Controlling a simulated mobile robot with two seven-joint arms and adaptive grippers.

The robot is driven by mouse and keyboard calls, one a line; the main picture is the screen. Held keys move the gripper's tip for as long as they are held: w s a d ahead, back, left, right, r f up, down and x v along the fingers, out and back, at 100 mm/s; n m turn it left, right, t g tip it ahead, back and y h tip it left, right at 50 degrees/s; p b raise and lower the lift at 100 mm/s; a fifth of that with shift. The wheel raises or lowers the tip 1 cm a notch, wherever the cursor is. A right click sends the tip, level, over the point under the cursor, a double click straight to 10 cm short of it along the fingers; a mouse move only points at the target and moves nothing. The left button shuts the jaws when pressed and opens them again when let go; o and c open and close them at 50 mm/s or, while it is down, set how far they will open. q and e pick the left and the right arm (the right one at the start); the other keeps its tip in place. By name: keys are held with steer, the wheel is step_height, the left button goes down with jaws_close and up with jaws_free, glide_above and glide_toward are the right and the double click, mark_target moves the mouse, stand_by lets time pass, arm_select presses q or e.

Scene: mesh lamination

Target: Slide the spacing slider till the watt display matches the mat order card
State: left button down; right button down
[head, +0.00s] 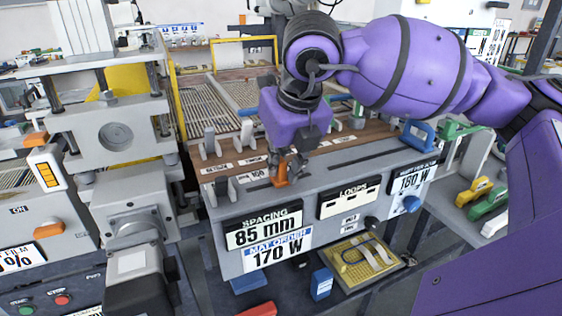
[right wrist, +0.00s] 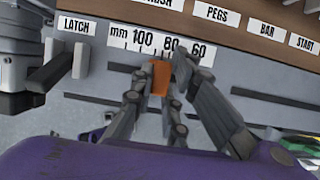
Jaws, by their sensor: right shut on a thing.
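The orange spacing slider (head: 280,178) sits in its slot on the sloped grey panel. My right gripper (head: 284,168) is shut on it from above. In the right wrist view the orange slider (right wrist: 159,78) shows between my right fingertips (right wrist: 158,88), below the mm scale (right wrist: 165,44), between its 100 and 80 marks. The spacing display (head: 264,227) reads 85 mm. The mat order card (head: 278,252) below it reads 170 W. The watt display (head: 411,181) at the panel's right reads 180 W. My left gripper is not in view.
A black latch lever (right wrist: 62,70) stands left of the slider in the right wrist view. A loops panel (head: 349,197) is between the two displays. A blue handle (head: 417,135) rises at the right. A grey press (head: 113,140) stands close on the left. A yellow mat tray (head: 360,262) lies below.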

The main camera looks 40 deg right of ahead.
steer(key=shift+a+f+b, duration=0.1)
steer(key=shift+a+b, duration=0.05)
steer(key=shift+b, duration=0.3)
steer(key=shift+w+a, duration=0.1)
steer(key=shift+a, duration=0.2)
steer(key=c, duration=1.7)
jaws_free()
steer(key=shift+d, duration=0.15)
steer(key=v, duration=1.2)
